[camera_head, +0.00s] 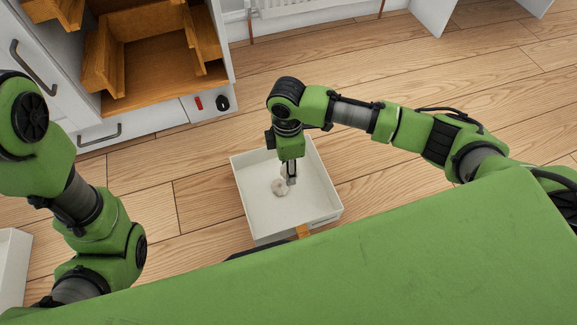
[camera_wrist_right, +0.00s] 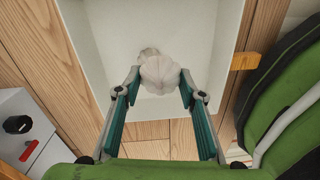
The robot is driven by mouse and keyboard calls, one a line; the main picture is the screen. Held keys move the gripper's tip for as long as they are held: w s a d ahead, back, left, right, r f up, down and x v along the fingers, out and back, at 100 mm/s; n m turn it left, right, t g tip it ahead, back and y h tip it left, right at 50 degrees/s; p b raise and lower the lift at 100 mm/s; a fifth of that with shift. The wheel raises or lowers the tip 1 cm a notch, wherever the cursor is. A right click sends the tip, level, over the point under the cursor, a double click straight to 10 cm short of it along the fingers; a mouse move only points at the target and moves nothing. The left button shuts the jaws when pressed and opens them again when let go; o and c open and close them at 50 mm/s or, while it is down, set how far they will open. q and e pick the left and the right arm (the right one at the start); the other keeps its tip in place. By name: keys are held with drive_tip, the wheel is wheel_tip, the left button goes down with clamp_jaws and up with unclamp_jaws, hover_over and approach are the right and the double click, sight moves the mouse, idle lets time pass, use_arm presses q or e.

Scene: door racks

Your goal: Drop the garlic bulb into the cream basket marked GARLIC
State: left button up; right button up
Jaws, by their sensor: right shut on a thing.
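The garlic bulb (camera_head: 279,187) is whitish and sits at the fingertips of my right gripper (camera_head: 291,178). In the right wrist view the bulb (camera_wrist_right: 160,72) is between the two teal fingers of that gripper (camera_wrist_right: 160,82), which is shut on it. A cream, square, open basket (camera_head: 318,205) stands on the floor directly beneath, and its pale inside (camera_wrist_right: 100,28) fills the view behind the bulb. The bulb's exact height over the basket floor is hard to tell. I cannot read any GARLIC marking. My left arm shows at the left, but its gripper is out of view.
An orange tag (camera_head: 303,231) is on the basket's near edge. A white cabinet with an open wooden drawer (camera_head: 150,75) stands at the upper left. Part of another white container (camera_head: 12,265) shows at the lower left. Wooden floor (camera_head: 380,75) is clear beyond the right arm.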

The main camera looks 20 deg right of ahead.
drive_tip(key=o, duration=1.1)
drive_tip(key=shift+r, duration=0.1)
wheel_tip(320, 180, up, 12)
drive_tip(key=shift+w, duration=0.35)
